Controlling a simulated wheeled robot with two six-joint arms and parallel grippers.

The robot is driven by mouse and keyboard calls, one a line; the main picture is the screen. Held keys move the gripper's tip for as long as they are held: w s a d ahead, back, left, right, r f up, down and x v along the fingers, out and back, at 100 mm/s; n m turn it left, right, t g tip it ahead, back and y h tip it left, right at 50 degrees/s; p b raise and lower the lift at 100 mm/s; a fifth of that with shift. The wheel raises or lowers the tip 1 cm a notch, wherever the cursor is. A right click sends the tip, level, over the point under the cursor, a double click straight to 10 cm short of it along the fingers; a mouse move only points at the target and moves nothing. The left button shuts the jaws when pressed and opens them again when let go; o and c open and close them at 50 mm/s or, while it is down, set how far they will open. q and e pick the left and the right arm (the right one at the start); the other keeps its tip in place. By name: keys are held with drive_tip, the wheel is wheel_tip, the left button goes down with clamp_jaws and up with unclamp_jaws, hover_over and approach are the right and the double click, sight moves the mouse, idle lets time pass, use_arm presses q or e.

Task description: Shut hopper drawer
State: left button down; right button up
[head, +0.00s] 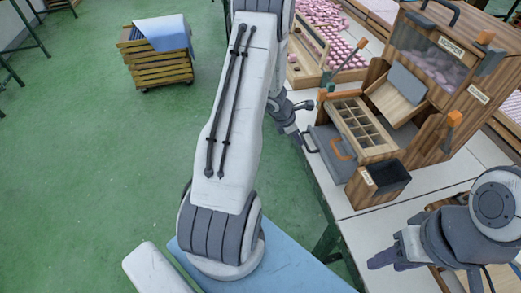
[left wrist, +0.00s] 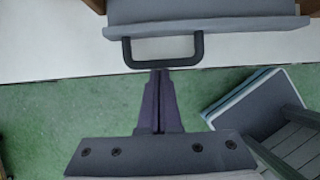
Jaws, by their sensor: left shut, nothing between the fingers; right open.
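The wooden hopper (head: 432,75) stands on the white table, with a label and a clear window showing pink pieces. A grey drawer (head: 322,141) with a dark bar handle (head: 308,142) sticks out towards the table's left edge, beside the compartment tray. In the left wrist view the drawer's grey front (left wrist: 205,25) and its handle (left wrist: 163,50) are at the top. My left gripper (left wrist: 160,73) is shut and empty, its tips right at the handle's bar; contact cannot be told. In the head view my left gripper (head: 298,134) is partly hidden. My right gripper (head: 384,261) is open and empty, low right.
A wooden divided tray (head: 376,147) and a black-lined wooden bin (head: 378,189) sit beside the drawer. Racks of pink pieces (head: 335,42) are behind. A wooden crate stack (head: 155,67) with a blue cloth stands on the green floor, which is otherwise largely clear.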

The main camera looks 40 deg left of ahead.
use_arm(q)
drive_tip(key=shift+w+d, duration=0.15)
drive_tip(key=shift+w, duration=0.15)
